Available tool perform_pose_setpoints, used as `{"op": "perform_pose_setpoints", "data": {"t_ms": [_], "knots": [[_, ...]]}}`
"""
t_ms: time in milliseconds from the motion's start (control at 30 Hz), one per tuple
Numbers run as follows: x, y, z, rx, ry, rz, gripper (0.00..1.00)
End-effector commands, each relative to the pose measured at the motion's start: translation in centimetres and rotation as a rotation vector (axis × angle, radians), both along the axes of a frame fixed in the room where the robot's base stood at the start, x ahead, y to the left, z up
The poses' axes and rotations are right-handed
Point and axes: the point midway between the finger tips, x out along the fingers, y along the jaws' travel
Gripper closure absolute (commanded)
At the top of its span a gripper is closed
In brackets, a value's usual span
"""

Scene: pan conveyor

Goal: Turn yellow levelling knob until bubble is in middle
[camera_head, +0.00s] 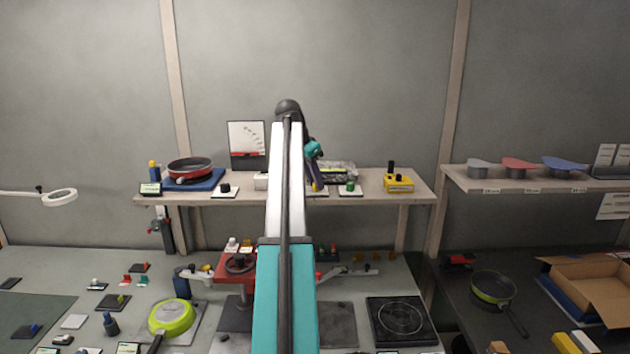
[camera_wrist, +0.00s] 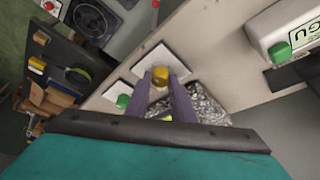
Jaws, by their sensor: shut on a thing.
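My gripper (camera_wrist: 161,84) is shut on the yellow knob (camera_wrist: 160,76) in the wrist view, with one purple-grey finger on each side. The knob sits on a white square plate (camera_wrist: 151,61) on the shelf. No bubble can be made out in either view.
A green knob (camera_wrist: 123,101) on its own white plate stands close beside the yellow one. Crinkled silvery material (camera_wrist: 205,103) lies on the other side. A white instrument (camera_wrist: 285,30) is at the wrist view's upper right. A red pan (camera_head: 190,169) and yellow box (camera_head: 398,184) share the shelf (camera_head: 380,199).

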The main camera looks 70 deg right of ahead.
Motion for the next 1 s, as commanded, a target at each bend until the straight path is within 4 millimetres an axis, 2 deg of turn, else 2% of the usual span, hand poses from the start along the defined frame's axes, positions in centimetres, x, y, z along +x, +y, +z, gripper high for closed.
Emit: {"op": "perform_pose_setpoints", "data": {"t_ms": [233, 600, 633, 700, 1000], "knots": [[0.13, -0.08, 0.12, -0.007, -0.005, 0.122, 1.00], [0.22, -0.13, 0.24, -0.009, -0.004, 0.138, 1.00], [0.23, -0.13, 0.23, -0.008, -0.004, 0.138, 0.74], [0.21, -0.10, 0.22, -0.008, -0.003, 0.138, 0.62], [0.09, -0.02, 0.12, -0.004, -0.002, 0.136, 0.60]]}}
